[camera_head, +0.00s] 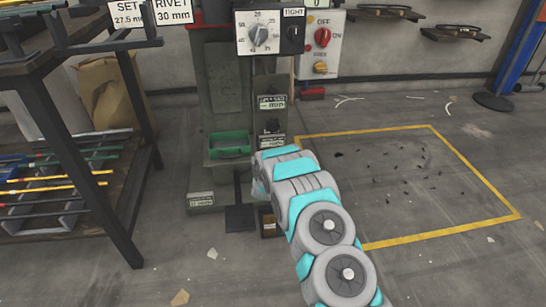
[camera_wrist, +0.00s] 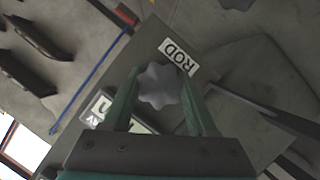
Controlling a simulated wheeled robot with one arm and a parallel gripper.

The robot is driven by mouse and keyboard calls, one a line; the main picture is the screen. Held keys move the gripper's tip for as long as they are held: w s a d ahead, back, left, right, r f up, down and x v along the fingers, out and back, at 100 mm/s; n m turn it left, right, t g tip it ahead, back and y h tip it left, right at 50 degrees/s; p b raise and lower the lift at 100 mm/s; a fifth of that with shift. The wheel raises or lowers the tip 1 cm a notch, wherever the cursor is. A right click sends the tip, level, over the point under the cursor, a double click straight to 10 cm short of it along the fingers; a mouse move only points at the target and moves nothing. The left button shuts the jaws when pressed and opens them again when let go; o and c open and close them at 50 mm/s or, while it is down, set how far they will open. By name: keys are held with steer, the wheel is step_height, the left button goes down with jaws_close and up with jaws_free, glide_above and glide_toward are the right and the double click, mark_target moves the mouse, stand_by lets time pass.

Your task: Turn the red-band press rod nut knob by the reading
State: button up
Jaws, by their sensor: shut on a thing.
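The grey lobed knob (camera_wrist: 158,86) sits beside a white ROD label (camera_wrist: 178,56) on a dark panel in the wrist view. My gripper (camera_wrist: 160,92) has its two green fingers shut on the knob, one on each side.
The press carries a dial panel (camera_head: 258,33) and a green tray (camera_head: 230,143). A control box (camera_head: 321,45) with a red knob is at right. A dark rack (camera_head: 60,130) with rods stands at left. The yellow-outlined floor area (camera_head: 465,157) holds small scraps.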

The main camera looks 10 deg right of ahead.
steer(key=n+h+p, duration=0.1)
steer(key=n+p, duration=0.1)
steer(key=shift+a+n+t+h, duration=0.1)
steer(key=shift+n+t+h, duration=0.2)
steer(key=shift+n, duration=0.1)
steer(key=shift+n+p, duration=0.5)
steer(key=shift+n, duration=0.2)
steer(key=shift+n+t+h, duration=0.8)
steer(key=shift+n, duration=0.8)
steer(key=o, duration=1.4)
steer(key=shift+c, duration=0.2)
steer(key=shift+s, duration=0.1)
